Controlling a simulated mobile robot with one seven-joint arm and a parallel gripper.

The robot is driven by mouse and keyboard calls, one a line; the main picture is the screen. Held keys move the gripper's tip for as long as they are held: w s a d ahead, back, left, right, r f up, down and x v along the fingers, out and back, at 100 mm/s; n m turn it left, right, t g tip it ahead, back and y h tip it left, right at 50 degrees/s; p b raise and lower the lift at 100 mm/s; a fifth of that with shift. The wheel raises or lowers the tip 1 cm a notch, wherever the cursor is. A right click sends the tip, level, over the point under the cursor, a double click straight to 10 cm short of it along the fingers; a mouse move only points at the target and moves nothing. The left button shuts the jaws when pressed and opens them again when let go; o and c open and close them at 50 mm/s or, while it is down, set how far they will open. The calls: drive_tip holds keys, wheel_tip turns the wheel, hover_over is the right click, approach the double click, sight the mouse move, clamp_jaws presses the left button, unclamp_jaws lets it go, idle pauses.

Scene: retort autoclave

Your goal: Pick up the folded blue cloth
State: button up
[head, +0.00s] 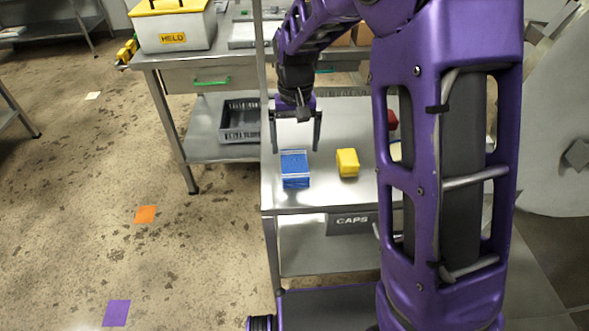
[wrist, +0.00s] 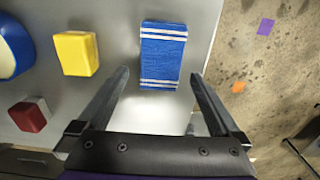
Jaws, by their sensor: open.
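The folded blue cloth (head: 295,168) is a small rectangular stack with white stripes, lying on the metal table top (head: 330,195) near its left edge. In the wrist view the cloth (wrist: 163,56) lies just beyond my fingertips, roughly centred between their lines. My gripper (head: 296,148) is open and empty, pointing down above the table near the cloth. In the wrist view, its two dark fingers (wrist: 160,76) spread apart with nothing between them. I cannot tell the exact height of the fingertips above the cloth.
A yellow block (head: 347,162) sits right of the cloth. A red and white block (wrist: 30,114) and a blue-rimmed round item (wrist: 12,50) lie farther off. Below is a drawer labelled CAPS (head: 352,222). A bench with a HELD box (head: 172,27) stands behind left.

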sight(294, 163)
drive_tip(key=f, duration=0.3)
drive_tip(key=f+b, duration=0.1)
drive_tip(key=f, duration=0.1)
drive_tip(key=shift+s+f, duration=0.25)
drive_tip(key=shift+f, duration=0.05)
drive_tip(key=shift+a, duration=0.1)
drive_tip(key=c, duration=1.2)
